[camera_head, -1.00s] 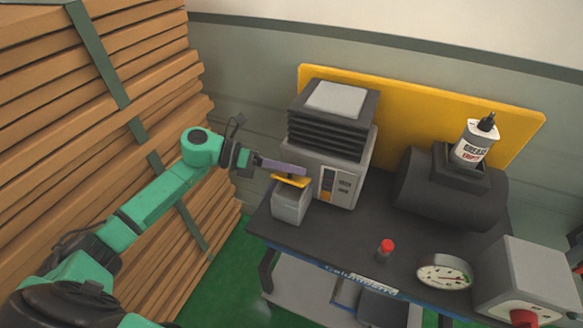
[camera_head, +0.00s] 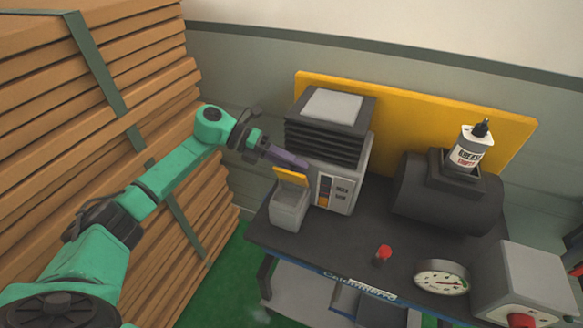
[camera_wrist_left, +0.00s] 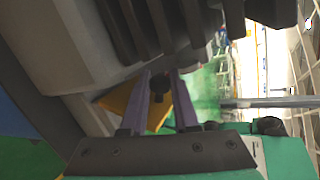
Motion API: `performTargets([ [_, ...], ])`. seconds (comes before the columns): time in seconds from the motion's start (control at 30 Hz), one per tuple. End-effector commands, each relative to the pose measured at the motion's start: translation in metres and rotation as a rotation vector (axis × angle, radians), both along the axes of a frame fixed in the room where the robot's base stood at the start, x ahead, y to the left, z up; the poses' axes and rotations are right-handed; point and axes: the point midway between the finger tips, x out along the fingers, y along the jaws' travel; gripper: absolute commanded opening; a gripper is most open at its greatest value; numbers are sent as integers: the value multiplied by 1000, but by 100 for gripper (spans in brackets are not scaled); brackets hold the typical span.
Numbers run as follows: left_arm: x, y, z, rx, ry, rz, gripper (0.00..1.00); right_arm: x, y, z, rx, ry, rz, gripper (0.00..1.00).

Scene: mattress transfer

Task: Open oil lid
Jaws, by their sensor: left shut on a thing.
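A small grey box (camera_head: 287,212) stands at the left end of the dark table, with its yellow oil lid (camera_head: 291,176) tilted steeply up at the back edge. The box's open top shows its inside. My left gripper (camera_head: 302,163), with purple fingers, reaches in from the left just above the raised lid. In the left wrist view my left gripper (camera_wrist_left: 163,88) has a dark knob (camera_wrist_left: 160,86) between its fingers, and the yellow lid (camera_wrist_left: 121,104) lies behind them. It is shut on the lid. My right gripper is not in view.
A grey machine with black fins (camera_head: 328,132) stands right behind the box, close to my gripper. A black cylinder (camera_head: 440,205) with a grease bottle (camera_head: 468,150) is farther right. Stacked wooden boards (camera_head: 90,130) rise at the left. A red-capped item (camera_head: 383,254) and gauge (camera_head: 441,277) are in front.

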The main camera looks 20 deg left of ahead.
Motion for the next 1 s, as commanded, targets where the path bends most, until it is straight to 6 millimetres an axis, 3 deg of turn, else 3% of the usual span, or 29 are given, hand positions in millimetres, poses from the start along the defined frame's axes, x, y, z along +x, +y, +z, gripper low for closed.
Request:
performTargets([
  [0.27,0,0,-1,1,7,0,0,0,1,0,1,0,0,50],
  [0.3,0,0,-1,1,7,0,44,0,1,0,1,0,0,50],
  [0.33,0,0,-1,1,5,1,55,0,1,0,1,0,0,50],
  [0.37,0,0,-1,1,5,1,59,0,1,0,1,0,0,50],
  [0.73,0,6,0,2,3,2,59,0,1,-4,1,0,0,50],
  [0.87,-2,29,9,3,-1,5,59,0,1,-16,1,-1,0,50],
  [1.0,-6,68,25,3,0,7,59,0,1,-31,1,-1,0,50],
])
